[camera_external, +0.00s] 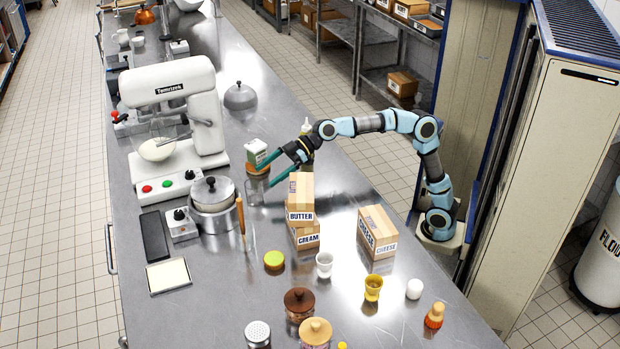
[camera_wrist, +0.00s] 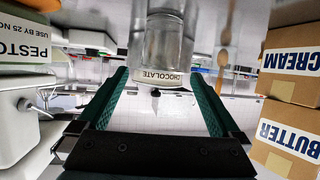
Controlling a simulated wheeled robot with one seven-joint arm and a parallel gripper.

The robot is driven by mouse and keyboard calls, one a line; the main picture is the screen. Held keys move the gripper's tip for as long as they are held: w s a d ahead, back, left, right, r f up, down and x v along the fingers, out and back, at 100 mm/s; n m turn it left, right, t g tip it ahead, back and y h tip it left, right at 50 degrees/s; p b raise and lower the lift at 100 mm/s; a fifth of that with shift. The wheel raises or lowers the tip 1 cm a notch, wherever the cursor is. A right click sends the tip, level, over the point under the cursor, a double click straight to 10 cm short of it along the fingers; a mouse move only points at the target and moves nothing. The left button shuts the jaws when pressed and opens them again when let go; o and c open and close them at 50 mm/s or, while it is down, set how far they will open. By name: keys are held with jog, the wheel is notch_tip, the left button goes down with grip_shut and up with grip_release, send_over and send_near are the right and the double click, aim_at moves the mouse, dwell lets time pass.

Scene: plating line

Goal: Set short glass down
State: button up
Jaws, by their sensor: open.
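The short glass (camera_external: 254,191) is clear and stands upright on the steel counter (camera_external: 345,205), just beyond the fingertips. It also shows in the wrist view (camera_wrist: 168,38), where the picture is upside down, at the top between the two green fingers. My gripper (camera_external: 266,177) is open, its fingers spread to either side of the glass; a gap shows on both sides in the wrist view (camera_wrist: 160,80). A label reading "CHOCOLATE" (camera_wrist: 160,77) shows at the glass; I cannot tell whether it is on it or behind it.
The butter box (camera_external: 301,191) sits on the cream box (camera_external: 306,236), close to the right of my gripper. A pesto container (camera_external: 257,151) stands just behind. The white mixer (camera_external: 190,115) and lidded pot (camera_external: 212,194) are left. Bare counter lies in front of the glass.

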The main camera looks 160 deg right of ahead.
jog(key=shift+v, duration=1.4)
